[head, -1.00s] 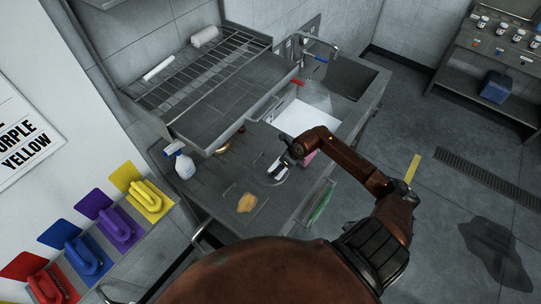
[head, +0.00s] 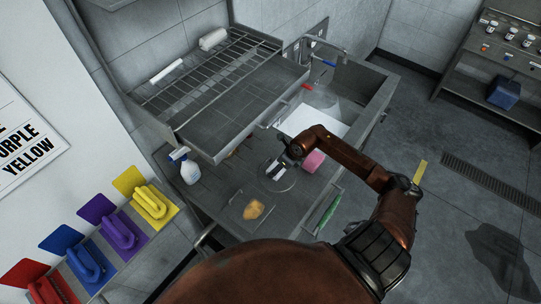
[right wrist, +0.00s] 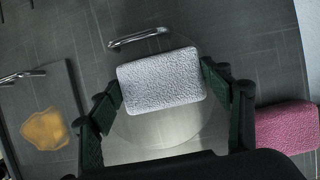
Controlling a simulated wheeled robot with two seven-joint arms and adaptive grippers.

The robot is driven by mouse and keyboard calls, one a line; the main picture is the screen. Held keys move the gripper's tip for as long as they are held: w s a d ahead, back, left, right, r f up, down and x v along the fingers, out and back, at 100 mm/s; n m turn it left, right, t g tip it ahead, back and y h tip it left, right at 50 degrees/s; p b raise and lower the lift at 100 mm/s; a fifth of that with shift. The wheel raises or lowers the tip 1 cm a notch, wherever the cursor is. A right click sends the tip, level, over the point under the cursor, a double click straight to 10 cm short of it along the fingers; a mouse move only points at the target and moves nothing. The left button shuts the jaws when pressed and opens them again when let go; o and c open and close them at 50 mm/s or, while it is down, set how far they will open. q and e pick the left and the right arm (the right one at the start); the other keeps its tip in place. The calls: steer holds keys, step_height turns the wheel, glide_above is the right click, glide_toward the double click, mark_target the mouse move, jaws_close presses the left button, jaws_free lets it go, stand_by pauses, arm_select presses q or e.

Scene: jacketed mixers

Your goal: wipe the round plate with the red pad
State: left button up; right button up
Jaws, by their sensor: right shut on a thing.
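My right gripper (head: 277,170) is shut on a whitish-grey textured pad (right wrist: 162,82), with one dark green finger at each end in the right wrist view. The held pad is over the far part of a clear round plate (right wrist: 150,132); I cannot tell whether it touches. The plate also shows on the counter in the head view (head: 284,184). A pink-red pad (head: 314,161) lies on the counter right of the plate, and it also shows in the right wrist view (right wrist: 290,128), beside the right finger. My left gripper is out of view.
A yellow-brown stain (head: 254,209) lies on a square panel left of the plate. A spray bottle (head: 188,168) stands at the counter's left. A wire rack (head: 215,75) overhangs the back. A white sheet (head: 310,121) and a sink (head: 352,92) are beyond the arm.

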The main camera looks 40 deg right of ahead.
steer(key=shift+w+a, duration=0.15)
steer(key=shift+w, duration=0.2)
steer(key=shift+w+r, duration=0.15)
steer(key=shift+r, duration=0.05)
step_height(320, 180, up, 2)
steer(key=shift+p, duration=0.5)
steer(key=shift+r, duration=0.35)
steer(key=shift+r+p, duration=0.6)
steer(key=shift+r, duration=0.25)
steer(key=shift+r+p, duration=0.4)
steer(key=shift+r, duration=0.25)
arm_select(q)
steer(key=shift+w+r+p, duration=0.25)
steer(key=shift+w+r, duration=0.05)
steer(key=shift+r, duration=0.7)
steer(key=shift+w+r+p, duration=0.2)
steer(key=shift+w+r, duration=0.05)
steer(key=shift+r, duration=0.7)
arm_select(e)
steer(key=shift+r, duration=1)
